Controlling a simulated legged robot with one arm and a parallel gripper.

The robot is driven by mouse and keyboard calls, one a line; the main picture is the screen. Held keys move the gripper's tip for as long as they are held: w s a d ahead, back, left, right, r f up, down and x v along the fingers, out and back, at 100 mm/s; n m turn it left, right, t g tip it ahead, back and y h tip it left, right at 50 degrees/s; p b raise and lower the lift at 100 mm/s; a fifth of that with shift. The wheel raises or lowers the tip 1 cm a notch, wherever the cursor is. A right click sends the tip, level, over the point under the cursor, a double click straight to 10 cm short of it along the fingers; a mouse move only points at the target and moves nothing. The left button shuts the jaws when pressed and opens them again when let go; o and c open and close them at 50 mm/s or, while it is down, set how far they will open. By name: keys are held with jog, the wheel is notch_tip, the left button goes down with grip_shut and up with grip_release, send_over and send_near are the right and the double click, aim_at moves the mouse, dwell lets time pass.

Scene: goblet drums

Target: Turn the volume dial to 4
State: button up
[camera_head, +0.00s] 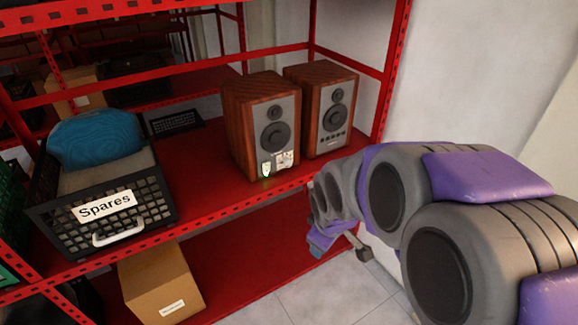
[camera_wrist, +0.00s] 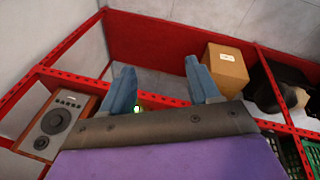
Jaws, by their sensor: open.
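Two wooden speakers with grey fronts stand on the red shelf, the left speaker (camera_head: 262,125) and the right speaker (camera_head: 325,108). The left one has pale patches and a small green mark low on its front; I cannot make out a volume dial or its numbers. The right one has a row of small dark controls. In the wrist view a speaker (camera_wrist: 55,122) shows upside down at the left edge. My gripper (camera_wrist: 160,75) is open and empty, its blue fingers apart. In the head view it hangs below and in front of the shelf edge, apart from the speakers, partly hidden by my arm.
A black "Spares" basket (camera_head: 150,205) with a blue item (camera_head: 97,140) stands left on the shelf. A keyboard (camera_head: 176,122) lies behind it. A cardboard box (camera_head: 160,280) sits on the lower shelf. The red shelf edge (camera_head: 225,217) runs before the speakers.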

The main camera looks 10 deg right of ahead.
jog(key=w+d+f+n+t, duration=0.1)
jog(key=w+f+n+t, duration=0.15)
jog(key=w, duration=0.55)
jog(key=w+d+f+n+t, duration=0.1)
jog(key=w+d+f+n, duration=0.15)
jog(key=w, duration=0.45)
jog(key=n+t+y, duration=0.5)
jog(key=n+t, duration=0.6)
jog(key=n, duration=0.6)
send_near(289, 165)
jog(key=shift+n, duration=0.3)
jog(key=b+x, duration=0.4)
jog(key=x, duration=0.3)
jog(key=shift+w+d+f, duration=0.1)
jog(key=shift+w+f, duration=0.05)
jog(key=shift+w, duration=0.2)
jog(key=shift+w+a, duration=0.25)
jog(key=shift+w, duration=0.45)
jog(key=c, duration=1)
